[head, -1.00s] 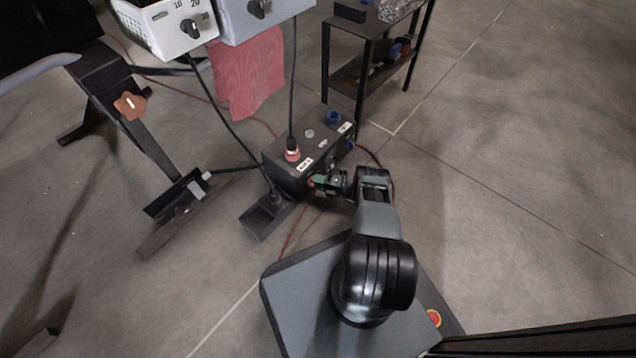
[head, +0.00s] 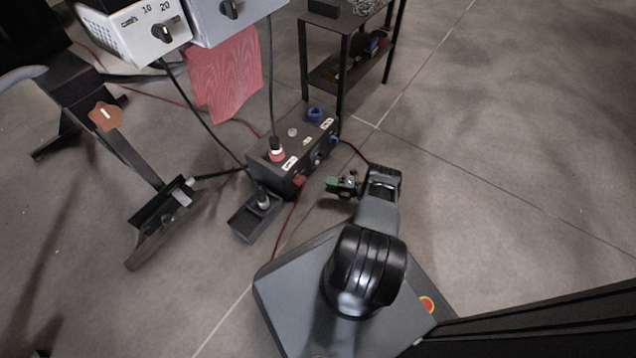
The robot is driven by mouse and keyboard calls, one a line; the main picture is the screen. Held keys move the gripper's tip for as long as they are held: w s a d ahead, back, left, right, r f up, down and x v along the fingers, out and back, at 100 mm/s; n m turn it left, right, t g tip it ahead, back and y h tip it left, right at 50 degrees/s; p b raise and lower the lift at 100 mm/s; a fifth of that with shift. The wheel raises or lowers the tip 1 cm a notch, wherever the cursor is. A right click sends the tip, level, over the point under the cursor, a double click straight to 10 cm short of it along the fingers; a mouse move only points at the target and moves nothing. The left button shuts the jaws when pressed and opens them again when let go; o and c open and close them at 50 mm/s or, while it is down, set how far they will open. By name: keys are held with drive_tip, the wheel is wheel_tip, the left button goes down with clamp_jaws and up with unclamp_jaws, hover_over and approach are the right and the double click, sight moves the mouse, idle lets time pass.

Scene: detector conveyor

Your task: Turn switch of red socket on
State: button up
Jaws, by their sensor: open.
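A dark socket box (head: 258,174) stands on the floor near the middle of the head view. The red socket (head: 277,155) is on its top, with a black plug and cable in it. A red switch (head: 298,180) is on the side of the box facing my arm, below the red socket. Its turned position is too small to tell. My gripper (head: 333,184), with green fingertips, is open and empty. It is a short distance to the right of the red switch and apart from the box.
A blue socket (head: 314,114) and a blue switch (head: 333,140) are at the box's far end. A black tray (head: 242,224) lies beside the box. A black shelf table (head: 345,30) stands behind. A red cable (head: 287,228) runs along the floor. Open floor lies to the right.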

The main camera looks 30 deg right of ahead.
drive_tip(key=shift+v, duration=1.45)
drive_tip(key=w+r+n+g+p, duration=0.45)
drive_tip(key=r+n+p, duration=0.2)
drive_tip(key=r, duration=0.85)
drive_tip(key=w+a+r+n+g+h+p, duration=0.15)
drive_tip(key=a+r+n+p, duration=0.3)
drive_tip(key=r, duration=0.85)
drive_tip(key=w+a+r+n+g+h+p, duration=0.1)
drive_tip(key=a+r+n+g+p, duration=0.35)
drive_tip(key=r, duration=0.85)
drive_tip(key=w+a+r+n+g+h+p, duration=0.15)
drive_tip(key=r+n+p, duration=0.5)
drive_tip(key=r, duration=0.65)
drive_tip(key=s+a+r+n+t+h+p, duration=0.1)
drive_tip(key=s+a+r+n+h+p, duration=0.2)
drive_tip(key=r, duration=0.9)
drive_tip(key=s+a+r+n+t+h+p, duration=0.1)
drive_tip(key=s+a+r+n+h+p, duration=0.2)
drive_tip(key=s+r+n+p, duration=0.7)
drive_tip(key=s+a+r+n+t+h+p, duration=0.1)
drive_tip(key=s+a+r+n+h+p, duration=0.2)
drive_tip(key=r, duration=1.2)
drive_tip(key=s+a+n+p, duration=0.2)
drive_tip(key=s+n+p, duration=0.2)
drive_tip(key=s+n, duration=0.1)
drive_tip(key=shift+s+a+n, duration=0.25)
drive_tip(key=shift+a+n, duration=0.05)
drive_tip(key=shift+n, duration=0.6)
